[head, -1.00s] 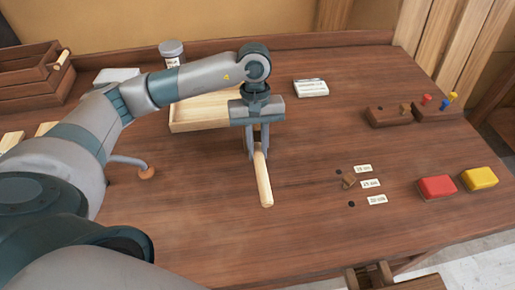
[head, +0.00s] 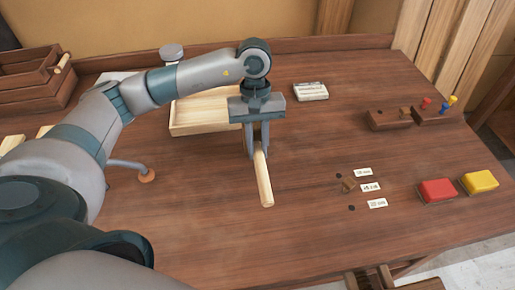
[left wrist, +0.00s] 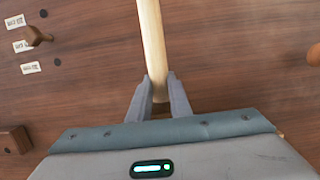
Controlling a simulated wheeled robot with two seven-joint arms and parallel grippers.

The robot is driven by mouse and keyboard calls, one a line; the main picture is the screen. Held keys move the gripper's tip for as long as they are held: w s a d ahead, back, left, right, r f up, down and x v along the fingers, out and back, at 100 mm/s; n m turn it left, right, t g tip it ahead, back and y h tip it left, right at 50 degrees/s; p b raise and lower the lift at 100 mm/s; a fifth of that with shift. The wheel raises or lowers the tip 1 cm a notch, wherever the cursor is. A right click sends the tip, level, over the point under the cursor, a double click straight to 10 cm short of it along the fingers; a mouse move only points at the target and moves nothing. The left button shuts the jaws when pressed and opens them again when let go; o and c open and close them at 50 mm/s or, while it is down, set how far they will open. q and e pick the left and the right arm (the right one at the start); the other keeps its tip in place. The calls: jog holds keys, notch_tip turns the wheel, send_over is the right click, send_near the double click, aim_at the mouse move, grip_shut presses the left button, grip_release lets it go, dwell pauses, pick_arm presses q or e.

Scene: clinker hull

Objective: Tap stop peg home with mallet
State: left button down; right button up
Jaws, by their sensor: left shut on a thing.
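My left gripper (head: 260,152) is shut on a pale wooden rod (head: 264,182), which looks like the mallet's handle. The rod slants toward the near side of the bench, and no mallet head shows. In the left wrist view, the fingers (left wrist: 160,95) grip near one end of the rod (left wrist: 152,40), which runs out of the top edge. The small brown stop peg (head: 349,184) stands in the middle of a row of holes, right of the rod and apart from it. It also shows in the left wrist view (left wrist: 37,36). My right gripper is not in view.
White labels (head: 371,188) lie beside the holes. Red (head: 436,189) and yellow (head: 479,181) blocks sit at right, with peg holders (head: 390,118) behind. A pale tray (head: 190,125) is behind my gripper. Bench between rod and peg is clear.

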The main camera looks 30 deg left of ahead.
pick_arm(q)
jog(key=v, duration=0.2)
jog(key=p+v, duration=0.1)
jog(key=v, duration=0.1)
jog(key=s+v, duration=0.1)
jog(key=v, duration=0.1)
jog(key=shift+d+r, duration=0.1)
jog(key=shift+d, duration=0.25)
jog(key=shift+r+p, duration=0.3)
jog(key=shift+r, duration=0.05)
dwell(1.3)
dwell(0.5)
